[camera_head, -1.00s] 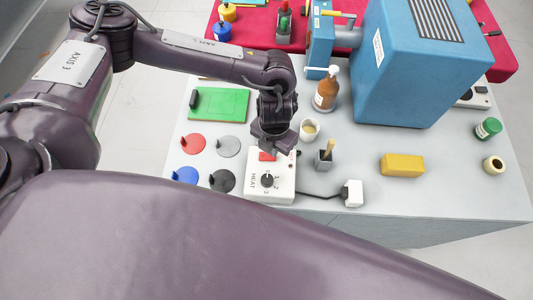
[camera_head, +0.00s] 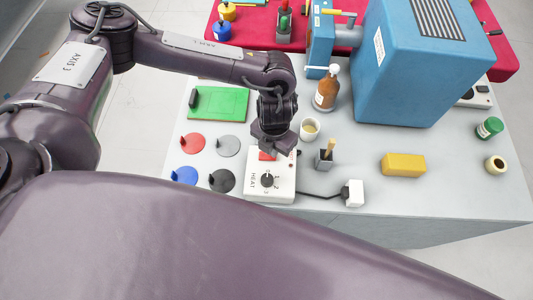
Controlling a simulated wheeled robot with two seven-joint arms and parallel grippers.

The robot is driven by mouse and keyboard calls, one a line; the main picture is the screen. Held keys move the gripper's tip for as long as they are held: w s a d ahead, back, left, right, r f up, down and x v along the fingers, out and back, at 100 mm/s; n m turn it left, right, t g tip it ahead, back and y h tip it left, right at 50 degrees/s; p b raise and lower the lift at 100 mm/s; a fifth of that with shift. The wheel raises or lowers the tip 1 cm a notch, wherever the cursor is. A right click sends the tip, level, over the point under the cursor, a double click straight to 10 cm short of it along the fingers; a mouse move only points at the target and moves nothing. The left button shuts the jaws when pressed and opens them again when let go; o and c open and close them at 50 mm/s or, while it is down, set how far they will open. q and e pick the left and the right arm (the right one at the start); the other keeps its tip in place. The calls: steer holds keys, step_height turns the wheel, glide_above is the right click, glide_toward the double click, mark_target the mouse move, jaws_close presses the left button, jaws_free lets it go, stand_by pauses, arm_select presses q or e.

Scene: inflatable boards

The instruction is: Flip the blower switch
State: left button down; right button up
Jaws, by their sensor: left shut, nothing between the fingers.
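A white control box (camera_head: 284,188) stands near the table's front edge, with a HEAT label and a black dial (camera_head: 267,180). A red switch (camera_head: 266,156) shows at the far end of its top, partly hidden by my left gripper. My left gripper (camera_head: 269,151) points down right over the red switch, with its fingers shut and empty. I cannot tell whether the fingertips touch the switch. My right gripper is not in view.
Red (camera_head: 193,143), grey, blue and black discs lie left of the box. A cable leads to a white plug block (camera_head: 353,193). A large blue machine (camera_head: 410,75) stands behind.

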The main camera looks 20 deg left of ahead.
arm_select(q)
steer(key=shift+f+b, duration=0.45)
steer(key=shift+f, duration=0.1)
steer(key=shift+r, duration=0.1)
steer(key=shift+r+p, duration=2.75)
steer(key=shift+r, duration=0.75)
